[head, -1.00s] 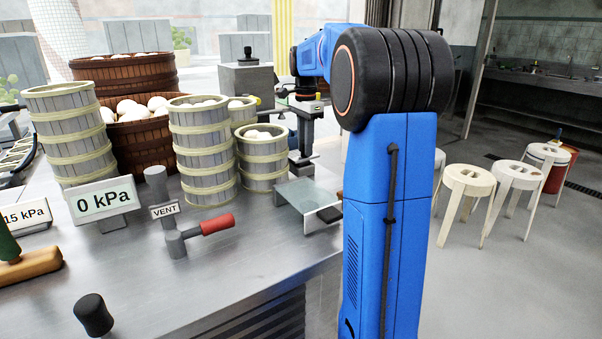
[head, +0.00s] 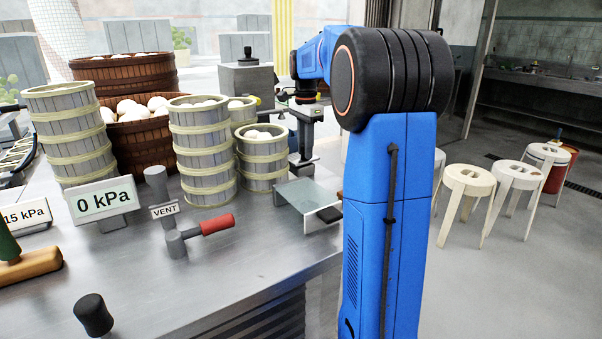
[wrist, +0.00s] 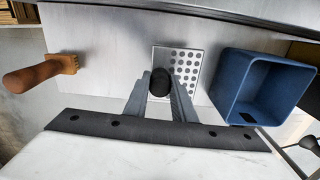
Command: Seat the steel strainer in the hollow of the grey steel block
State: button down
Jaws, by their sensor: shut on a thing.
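My gripper (wrist: 160,92) points down in the wrist view, its two grey fingers shut on a black knob (wrist: 160,82). The knob appears to be the strainer's handle; the body below it is hidden or cannot be told apart. A pale square plate (wrist: 194,57) with rows of round grey holes shows just beyond the knob. I cannot tell whether it is joined to the knob. A grey block (head: 247,80) with a black knob on top stands at the back in the head view. No hollow is visible in it.
In the wrist view, an open blue bin (wrist: 228,88) stands right of the perforated plate, and a wooden-handled brush (wrist: 35,74) lies left. Slatted steamer towers (head: 203,150), a glass-topped stand (head: 302,198) and a red-handled vent valve (head: 215,224) occupy the steel counter (head: 235,270).

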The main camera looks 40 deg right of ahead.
jog(key=shift+f, duration=0.55)
dwell(0.7)
jog(key=c, duration=1.4)
grip_release()
jog(key=shift+r, duration=0.1)
notch_tip(320, 180, up, 17)
